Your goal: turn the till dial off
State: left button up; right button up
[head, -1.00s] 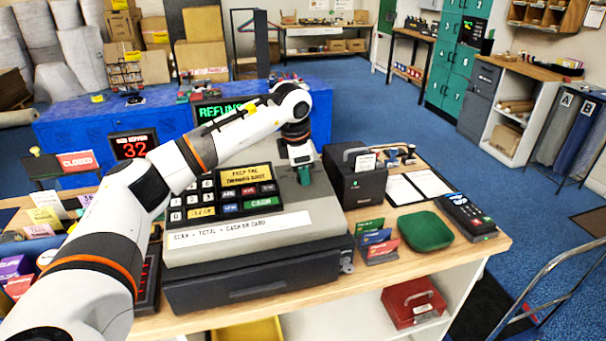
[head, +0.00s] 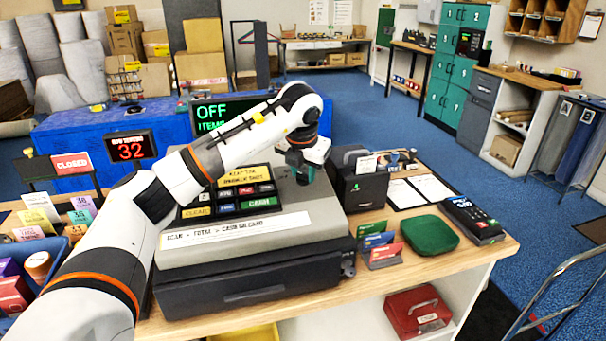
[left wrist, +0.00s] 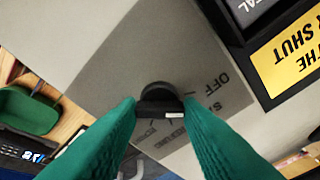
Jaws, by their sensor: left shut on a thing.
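The grey till (head: 250,228) stands on the wooden counter, with its keypad on the left of its sloped top. Its black dial (left wrist: 158,100) shows in the left wrist view on a grey plate with an "OFF" marking and other partly hidden lettering. My left gripper (left wrist: 160,115) is shut on the dial, one green finger on each side. In the head view the left gripper (head: 303,172) is at the till's upper right and hides the dial. The till's display (head: 225,111) reads "OFF" above "ITEMS". My right gripper is not in view.
A black card box (head: 362,185) stands close to the till's right side. A green pad (head: 430,233), a card terminal (head: 473,217) and a rack of coloured cards (head: 378,246) lie further right. Number tags and a blue bin crowd the left.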

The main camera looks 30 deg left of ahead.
pick_arm(q)
jog(key=shift+n+b, duration=0.3)
jog(key=shift+n, duration=0.9)
jog(key=shift+r, duration=0.1)
jog(key=o, duration=1)
jog(key=v, duration=0.6)
jog(key=b+v, duration=0.1)
jog(key=v, duration=0.5)
jog(key=shift+w+d, duration=0.1)
jog(key=shift+d, duration=0.15)
